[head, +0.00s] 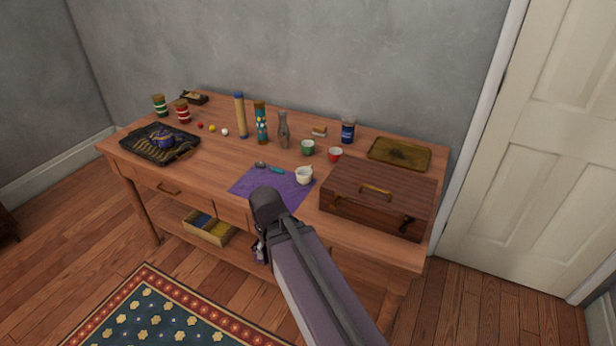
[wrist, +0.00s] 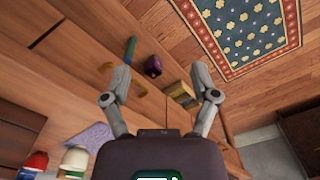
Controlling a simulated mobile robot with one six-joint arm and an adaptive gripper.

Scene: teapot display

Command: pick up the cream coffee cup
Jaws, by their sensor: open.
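The cream coffee cup (head: 304,175) stands upright at the right edge of a purple cloth (head: 262,189) on the wooden table. My gripper (wrist: 162,92) is open and empty, its two fingers spread apart in the wrist view. In the head view my arm hides most of the gripper, which is in front of the table's front edge, nearer than the cup and not touching it. The purple cloth also shows in the wrist view (wrist: 90,138).
A brown wooden case (head: 378,197) stands close right of the cup. Behind the cup are a green cup (head: 308,147) and a red cup (head: 335,154). A dark tray (head: 160,143) is at the left.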

